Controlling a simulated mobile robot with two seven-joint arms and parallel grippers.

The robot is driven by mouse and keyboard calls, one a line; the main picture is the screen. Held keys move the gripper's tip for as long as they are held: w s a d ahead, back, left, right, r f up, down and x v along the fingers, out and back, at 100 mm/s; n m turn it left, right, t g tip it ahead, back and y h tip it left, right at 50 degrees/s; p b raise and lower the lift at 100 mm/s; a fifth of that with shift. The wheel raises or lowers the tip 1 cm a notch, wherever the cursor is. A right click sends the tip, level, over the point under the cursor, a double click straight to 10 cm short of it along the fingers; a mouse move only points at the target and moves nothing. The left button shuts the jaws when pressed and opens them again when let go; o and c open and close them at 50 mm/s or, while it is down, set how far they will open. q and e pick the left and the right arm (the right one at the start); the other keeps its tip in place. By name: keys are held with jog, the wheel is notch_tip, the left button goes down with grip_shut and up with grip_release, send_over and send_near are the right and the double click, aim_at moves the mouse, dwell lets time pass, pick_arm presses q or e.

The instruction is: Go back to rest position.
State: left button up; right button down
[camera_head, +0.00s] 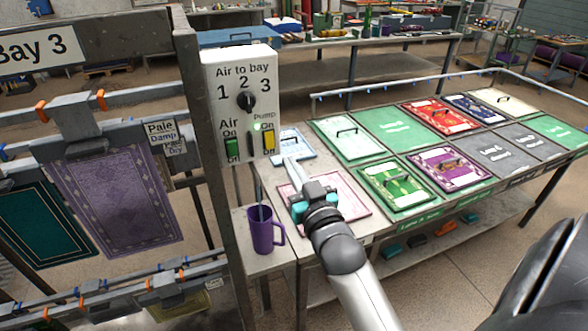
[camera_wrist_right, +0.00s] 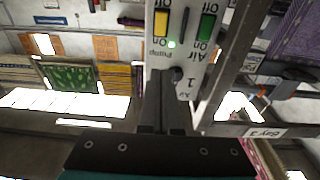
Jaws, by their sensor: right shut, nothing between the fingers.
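My right gripper (camera_head: 296,172) is shut and empty. In the head view it is in front of the near left end of the long table (camera_head: 262,172), just right of and below the control box (camera_head: 240,70). In the right wrist view its two dark fingers (camera_wrist_right: 165,105) are together, pointing at the upside-down control box (camera_wrist_right: 185,55); I cannot tell the exact gap. The box has a black knob (camera_head: 246,100), a green Air switch (camera_head: 232,147) and a yellow Pump switch (camera_head: 268,141). A small green lamp (camera_head: 257,127) is lit. My left gripper is not in view.
A post (camera_head: 205,150) and rails with a purple rug (camera_head: 118,200) and a green rug (camera_head: 45,225) stand left. A purple mug (camera_head: 262,232) stands on a small ledge below the box.

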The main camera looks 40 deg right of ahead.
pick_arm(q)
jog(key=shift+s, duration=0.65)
pick_arm(e)
jog(key=shift+s+r, duration=0.1)
jog(key=shift+s, duration=0.3)
